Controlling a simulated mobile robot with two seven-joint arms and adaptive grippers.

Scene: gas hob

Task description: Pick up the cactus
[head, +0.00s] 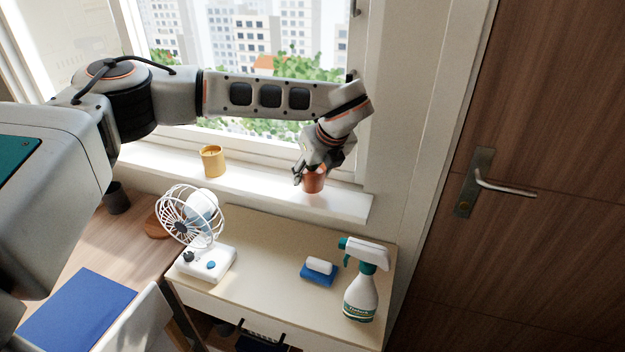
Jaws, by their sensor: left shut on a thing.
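A small terracotta pot (314,182) is at the right end of the white window sill. Its top is hidden by my left gripper (312,172), so I cannot see the cactus plant itself. My left arm reaches in from the left across the window and bends down at the wrist. The left gripper is shut on the pot, with a dark finger on its left side. Whether the pot touches the sill or hangs just above it, I cannot tell. My right gripper is not in view.
A yellow candle cup (212,161) stands on the sill (258,186) to the left. Below, a cabinet top (270,262) carries a white fan (195,225), a blue sponge with soap (319,273) and a spray bottle (361,285). A wooden door (540,180) stands at right.

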